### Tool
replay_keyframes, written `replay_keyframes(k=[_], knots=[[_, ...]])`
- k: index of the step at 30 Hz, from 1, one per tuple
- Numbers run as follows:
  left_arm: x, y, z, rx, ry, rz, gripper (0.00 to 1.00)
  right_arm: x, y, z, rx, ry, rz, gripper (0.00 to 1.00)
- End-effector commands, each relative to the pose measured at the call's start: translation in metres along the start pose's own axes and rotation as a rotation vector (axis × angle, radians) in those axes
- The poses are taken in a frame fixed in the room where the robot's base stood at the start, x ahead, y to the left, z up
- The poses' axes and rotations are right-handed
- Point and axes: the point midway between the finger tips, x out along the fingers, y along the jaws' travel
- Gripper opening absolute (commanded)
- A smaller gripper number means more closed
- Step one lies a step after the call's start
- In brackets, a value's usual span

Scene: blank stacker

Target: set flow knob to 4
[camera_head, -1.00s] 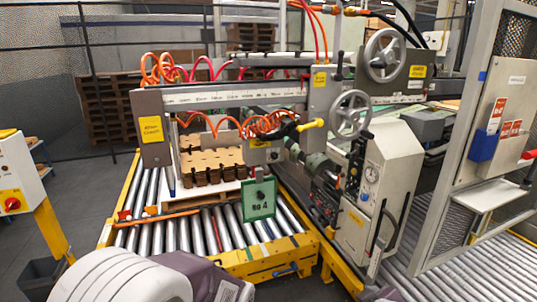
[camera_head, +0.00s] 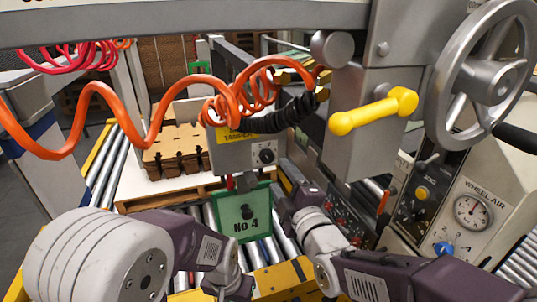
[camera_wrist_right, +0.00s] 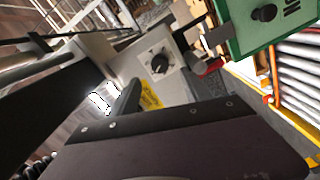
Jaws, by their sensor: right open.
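A small black knob (camera_head: 264,156) with a light dial is on the front of a grey control box (camera_head: 228,156) with a yellow label. It also shows in the right wrist view (camera_wrist_right: 160,64); its dial marks are too small to read. My right gripper (camera_head: 281,190) is open and empty, just in front of and below this box. In the right wrist view the knob lies ahead, between the fingers, apart from them. A blue knob (camera_head: 443,248) with numbers around it sits on the machine panel at the right. My left arm's end (camera_head: 235,268) is low, its fingers unclear.
A green "No 4" board (camera_head: 243,215) hangs just below the box. Orange coiled hoses (camera_head: 200,85) and a yellow handle (camera_head: 375,111) are close above. A handwheel (camera_head: 483,75) and a gauge (camera_head: 473,210) are at the right. Stacked cardboard (camera_head: 178,148) lies behind.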

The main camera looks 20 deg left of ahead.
Motion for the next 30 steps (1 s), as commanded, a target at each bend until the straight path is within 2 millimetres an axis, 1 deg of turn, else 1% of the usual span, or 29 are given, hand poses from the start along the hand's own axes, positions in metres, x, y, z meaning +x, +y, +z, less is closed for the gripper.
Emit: replay_keyframes(k=[2, 5, 9, 12, 15, 18, 25, 26, 27, 29, 30], knots=[[0.000, 0.000, 0.000, 0.000, 0.000, 0.000, 0.36, 0.006, 0.000, 0.000, 0.001, -0.001, -0.001, 0.56], [0.002, 0.000, 0.000, 0.000, 0.000, 0.000, 0.36, 0.024, -0.001, 0.001, 0.001, -0.002, -0.001, 0.56], [0.004, 0.000, 0.000, 0.000, 0.000, 0.000, 0.36, 0.054, -0.002, 0.002, 0.002, -0.003, -0.003, 0.56], [0.004, 0.000, 0.000, 0.000, 0.000, 0.000, 0.36, 0.072, -0.001, 0.001, 0.003, -0.002, -0.002, 0.56], [0.005, 0.000, 0.000, 0.000, 0.000, 0.000, 0.36, 0.084, -0.001, 0.001, 0.003, -0.002, -0.002, 0.56], [0.005, 0.000, 0.000, 0.000, 0.000, 0.000, 0.36, 0.089, -0.001, 0.001, 0.003, -0.002, -0.002, 0.56], [0.005, 0.000, 0.000, 0.000, 0.000, 0.000, 0.36, 0.090, 0.000, 0.001, 0.003, -0.002, -0.003, 0.56], [0.005, 0.000, 0.000, 0.000, 0.000, 0.000, 0.36, 0.090, 0.000, 0.001, 0.003, -0.002, -0.003, 0.48], [0.005, 0.000, 0.000, 0.000, 0.000, 0.000, 0.36, 0.090, 0.000, 0.001, 0.003, -0.002, -0.003, 0.36], [0.005, 0.000, 0.000, 0.000, 0.000, 0.000, 0.36, 0.090, 0.000, 0.001, 0.003, -0.002, -0.003, 0.20], [0.005, 0.000, 0.000, 0.000, 0.000, 0.000, 0.36, 0.090, -0.001, 0.001, 0.003, -0.002, -0.003, 0.09]])
